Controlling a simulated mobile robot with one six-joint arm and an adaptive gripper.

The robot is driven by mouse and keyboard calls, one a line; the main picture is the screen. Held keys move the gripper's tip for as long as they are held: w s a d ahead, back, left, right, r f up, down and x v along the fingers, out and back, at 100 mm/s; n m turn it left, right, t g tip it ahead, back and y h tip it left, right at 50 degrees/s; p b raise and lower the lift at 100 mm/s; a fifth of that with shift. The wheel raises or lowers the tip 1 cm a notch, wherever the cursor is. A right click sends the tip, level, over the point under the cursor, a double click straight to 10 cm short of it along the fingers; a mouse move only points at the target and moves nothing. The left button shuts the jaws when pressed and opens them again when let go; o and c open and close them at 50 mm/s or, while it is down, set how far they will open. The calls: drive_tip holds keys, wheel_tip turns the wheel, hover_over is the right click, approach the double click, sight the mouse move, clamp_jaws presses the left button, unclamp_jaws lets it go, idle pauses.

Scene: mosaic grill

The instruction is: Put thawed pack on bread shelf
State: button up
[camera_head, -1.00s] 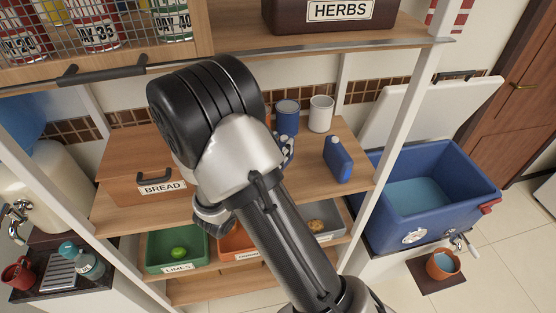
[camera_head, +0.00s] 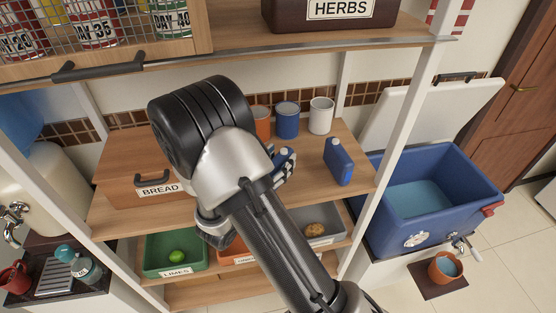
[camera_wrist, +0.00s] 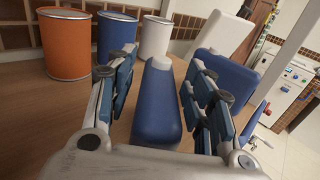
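The bread box (camera_head: 140,185) sits at the left of this same shelf. My gripper (camera_head: 286,166) is just left of the pack, with a small gap between them. In the wrist view the fingers of my gripper (camera_wrist: 160,65) are spread, and the pack (camera_wrist: 157,108) shows between them. Its lower end is partly hidden by the gripper body. My arm hides the middle of the shelf.
Orange (camera_head: 262,122), blue (camera_head: 286,118) and white (camera_head: 321,115) cups stand behind the gripper. A blue cooler (camera_head: 430,195) is right of the shelf post. Bins with a lime and a potato (camera_head: 314,230) sit below. The herbs box (camera_head: 335,12) is above.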

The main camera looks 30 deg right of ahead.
drive_tip(key=shift+r, duration=0.2)
drive_tip(key=p+v, duration=0.1)
drive_tip(key=v, duration=1)
drive_tip(key=shift+a+p, duration=0.2)
drive_tip(key=shift+p, duration=0.15)
drive_tip(key=shift+s+a+r, duration=0.1)
drive_tip(key=shift+s+r, duration=0.05)
drive_tip(key=shift+s, duration=0.05)
drive_tip(key=s+d+r+m+g+y, duration=0.3)
drive_tip(key=s+r+m+g, duration=0.15)
drive_tip(key=s+m, duration=0.3)
drive_tip(key=s+d+r+m+g+y, duration=0.3)
drive_tip(key=s+m+g, duration=0.3)
drive_tip(key=s+m, duration=0.15)
drive_tip(key=s+a+r+m+t+y, duration=0.4)
drive_tip(key=a+r+m+t+y, duration=0.2)
drive_tip(key=a+m+y, duration=0.2)
drive_tip(key=shift+s+a+r+m+y, duration=0.3)
drive_tip(key=shift+a+m+y, duration=0.1)
drive_tip(key=shift+a+y, duration=0.5)
